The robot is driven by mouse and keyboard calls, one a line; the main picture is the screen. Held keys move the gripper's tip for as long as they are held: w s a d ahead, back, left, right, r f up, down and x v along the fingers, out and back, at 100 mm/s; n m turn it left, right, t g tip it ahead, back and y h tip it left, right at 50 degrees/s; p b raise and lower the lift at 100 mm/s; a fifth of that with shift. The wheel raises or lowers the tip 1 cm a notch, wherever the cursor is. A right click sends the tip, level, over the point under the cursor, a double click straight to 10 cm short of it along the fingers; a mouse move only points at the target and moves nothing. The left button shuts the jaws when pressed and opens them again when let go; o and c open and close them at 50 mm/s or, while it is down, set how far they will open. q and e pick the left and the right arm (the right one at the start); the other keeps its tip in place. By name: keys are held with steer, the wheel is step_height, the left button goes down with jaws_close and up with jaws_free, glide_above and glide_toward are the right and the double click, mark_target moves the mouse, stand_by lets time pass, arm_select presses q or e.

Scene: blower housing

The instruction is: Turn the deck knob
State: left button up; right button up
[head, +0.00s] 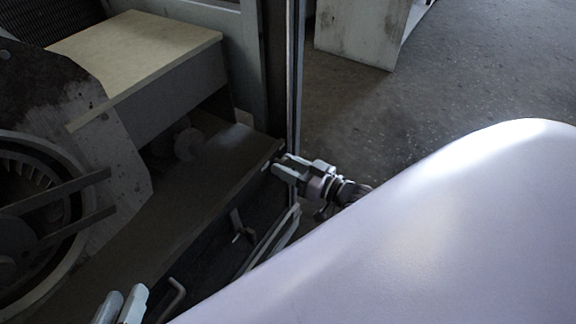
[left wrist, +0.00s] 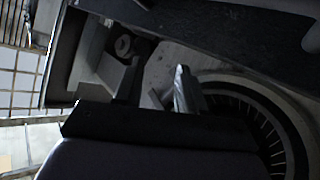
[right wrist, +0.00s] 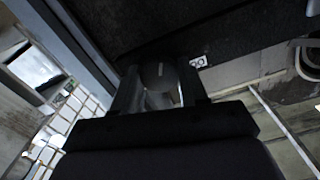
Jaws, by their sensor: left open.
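A round grey knob (head: 187,145) stands on the deck (head: 160,215) under the pale-topped box in the head view. A round part with a dark hub (left wrist: 124,45) shows beyond the left fingers in the left wrist view; I cannot tell if it is the same knob. My left gripper (head: 121,308) is open and empty at the bottom of the head view. My right gripper (head: 284,167) is open at the deck's right front edge. In the right wrist view a round grey knob with a pale line (right wrist: 160,72) lies beyond or between its fingers; contact is unclear.
The blower wheel housing (head: 35,225) stands at the left. The pale-topped box (head: 140,45) overhangs the deck. A metal post (head: 293,80) rises behind my right gripper. A small handle (head: 240,230) sits on the dark front. Bare floor (head: 480,70) lies to the right.

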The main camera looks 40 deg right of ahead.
arm_select(q)
steer(key=shift+a+r, duration=0.1)
steer(key=shift+r, duration=0.1)
arm_select(e)
steer(key=shift+n, duration=0.4)
arm_select(q)
steer(key=shift+s+a+y+p, duration=0.25)
steer(key=shift+a+y+p, duration=0.45)
steer(key=shift+p, duration=0.4)
arm_select(e)
steer(key=n, duration=2.1)
steer(key=shift+s+f, duration=0.1)
arm_select(q)
steer(key=shift+w+r, duration=0.1)
steer(key=shift+r, duration=0.05)
